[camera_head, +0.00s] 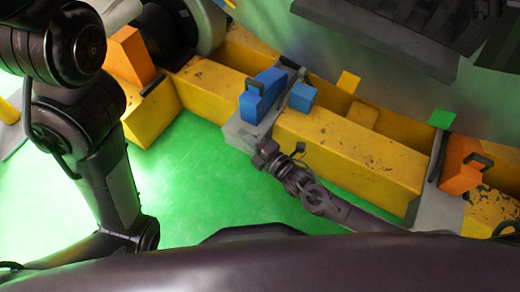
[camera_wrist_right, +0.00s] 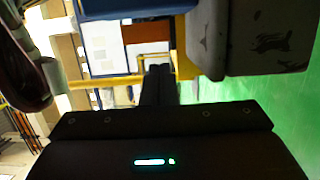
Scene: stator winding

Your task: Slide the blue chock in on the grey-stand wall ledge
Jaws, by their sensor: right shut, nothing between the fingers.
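A blue chock (camera_head: 261,97) with a sloped top sits on the grey stand (camera_head: 240,134) across the yellow beam. A smaller blue block (camera_head: 302,96) sits just to its right, with a grey wall-like part between them. My right gripper (camera_head: 264,152) is shut and empty at the near edge of the grey stand, below the blue chock in the head view. Whether it touches the stand is unclear. Its closed fingers (camera_wrist_right: 157,85) also show in the right wrist view. Part of the blue chock's underside or the ledge is hidden. My left gripper is out of view.
The yellow beam (camera_head: 345,150) runs diagonally across. Orange chocks stand at its left (camera_head: 130,55) and right (camera_head: 463,165) ends. Yellow (camera_head: 348,81) and green (camera_head: 442,118) squares lie behind it. The green floor (camera_head: 195,185) in front is mostly clear.

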